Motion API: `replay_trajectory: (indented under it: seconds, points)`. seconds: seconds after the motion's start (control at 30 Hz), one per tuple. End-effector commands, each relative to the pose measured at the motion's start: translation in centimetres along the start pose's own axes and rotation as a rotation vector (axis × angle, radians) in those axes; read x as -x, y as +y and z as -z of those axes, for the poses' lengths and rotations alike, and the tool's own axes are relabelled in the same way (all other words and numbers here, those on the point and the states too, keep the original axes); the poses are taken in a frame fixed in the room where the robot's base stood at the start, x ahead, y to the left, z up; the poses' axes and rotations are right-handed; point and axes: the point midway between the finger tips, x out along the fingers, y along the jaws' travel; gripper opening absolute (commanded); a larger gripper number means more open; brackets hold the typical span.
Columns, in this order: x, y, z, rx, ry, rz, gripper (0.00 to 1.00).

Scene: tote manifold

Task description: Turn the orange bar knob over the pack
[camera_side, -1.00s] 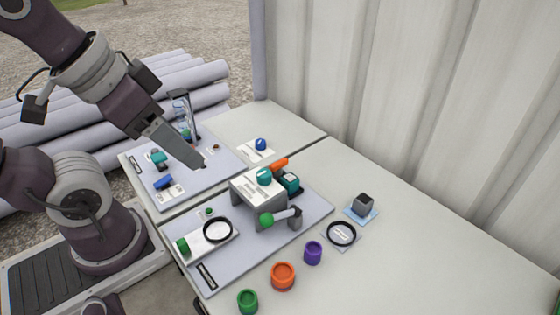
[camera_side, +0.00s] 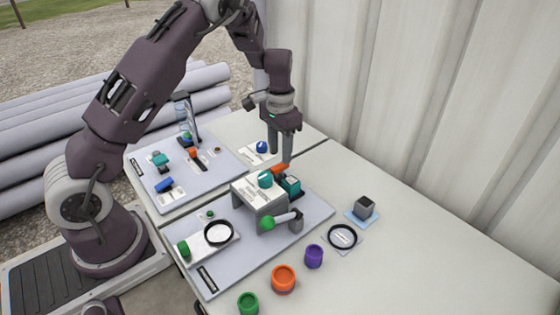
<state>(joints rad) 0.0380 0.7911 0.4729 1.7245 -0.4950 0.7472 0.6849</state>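The orange bar knob (camera_side: 280,169) lies at the back edge of the grey raised bracket (camera_side: 243,190), beside and slightly above a teal pack (camera_side: 291,185). My gripper (camera_side: 280,156) points straight down, with its fingertips at or just behind the knob in this view. Its two fingers look apart, with nothing seen between them. I cannot tell whether a finger touches the knob. A second orange piece (camera_side: 193,153) is on the left board.
A teal round knob (camera_side: 265,180) sits on the bracket close to the orange bar. A green-ended lever (camera_side: 267,222) is in front. Orange (camera_side: 283,279), purple (camera_side: 314,257) and green (camera_side: 248,304) cups stand at the front.

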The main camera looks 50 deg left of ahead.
Motion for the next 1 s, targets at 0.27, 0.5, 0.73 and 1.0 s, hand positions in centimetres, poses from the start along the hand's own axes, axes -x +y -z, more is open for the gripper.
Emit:
replay_trajectory:
  seconds: [0.27,0.5,0.73,1.0]
  points:
    - [-3.7,0.0,0.0,0.001,0.000,-0.001,0.38]
    - [-3.9,0.0,0.0,0.001,0.001,-0.001,0.38]
    - [-3.8,0.0,0.0,0.001,0.001,-0.001,0.00]
    - [-3.8,0.0,0.0,0.013,0.001,-0.001,0.00]
